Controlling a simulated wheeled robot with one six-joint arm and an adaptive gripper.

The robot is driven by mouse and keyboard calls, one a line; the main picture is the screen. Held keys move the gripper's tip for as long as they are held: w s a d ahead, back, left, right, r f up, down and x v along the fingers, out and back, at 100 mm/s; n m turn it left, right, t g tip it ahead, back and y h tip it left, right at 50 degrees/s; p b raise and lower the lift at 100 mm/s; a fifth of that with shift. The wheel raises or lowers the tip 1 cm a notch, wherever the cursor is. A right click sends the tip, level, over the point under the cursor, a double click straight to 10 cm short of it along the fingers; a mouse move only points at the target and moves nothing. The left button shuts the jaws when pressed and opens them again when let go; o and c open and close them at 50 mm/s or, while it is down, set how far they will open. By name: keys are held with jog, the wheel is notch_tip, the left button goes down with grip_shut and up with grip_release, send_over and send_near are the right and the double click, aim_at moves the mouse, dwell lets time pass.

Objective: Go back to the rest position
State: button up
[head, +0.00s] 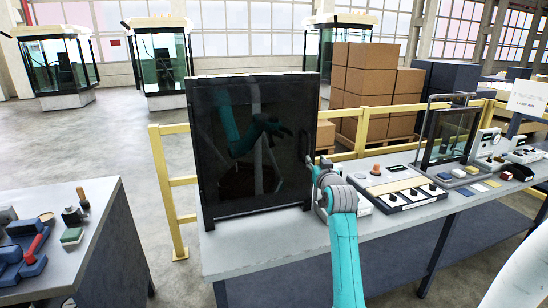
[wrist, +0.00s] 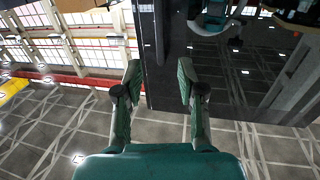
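My gripper (wrist: 160,82) is open in the wrist view, its two teal fingers apart with nothing between them. A dark glossy panel (wrist: 220,75) lies beyond the fingers and fills the upper right, with a dark upright bar (wrist: 161,32) on it. In the head view the same panel (head: 228,150) stands upright in a dark frame on the grey bench (head: 270,245) and mirrors my arm. My teal arm reaches up to the panel's right edge. There my gripper (head: 312,162) is small and partly hidden by my wrist, so I cannot tell whether it touches.
Right of the panel the bench holds a control box (head: 400,190) with knobs, a smaller framed glass (head: 450,135) and small devices. A second bench (head: 95,240) with tools stands at the left. A yellow rail (head: 165,180) and stacked cartons (head: 370,75) are behind. Open floor lies back left.

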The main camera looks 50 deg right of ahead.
jog(key=w+a+f+n+t+y, duration=0.1)
jog(key=a+f+n+y, duration=0.1)
jog(key=a+f, duration=1.3)
jog(key=s+a+f+n+t+y, duration=0.1)
jog(key=s+a+f+y, duration=0.15)
jog(key=a+f, duration=0.5)
jog(key=s+a+f+n+y, duration=0.1)
jog(key=s+a+f, duration=0.3)
jog(key=a, duration=0.7)
jog(key=s+a+f+n+y, duration=0.15)
jog(key=s+a+f, duration=0.25)
jog(key=s+a, duration=0.5)
jog(key=s+a+r+n+y, duration=0.2)
jog(key=s+a, duration=0.4)
jog(key=s, duration=0.5)
jog(key=s+a+r+n+y, duration=0.1)
jog(key=s+a+r+y, duration=0.2)
jog(key=s+a, duration=0.4)
jog(key=s+y, duration=0.1)
jog(key=s, duration=0.3)
jog(key=shift+a+r+n, duration=0.2)
jog(key=shift+a+n, duration=0.1)
jog(key=shift+n, duration=0.05)
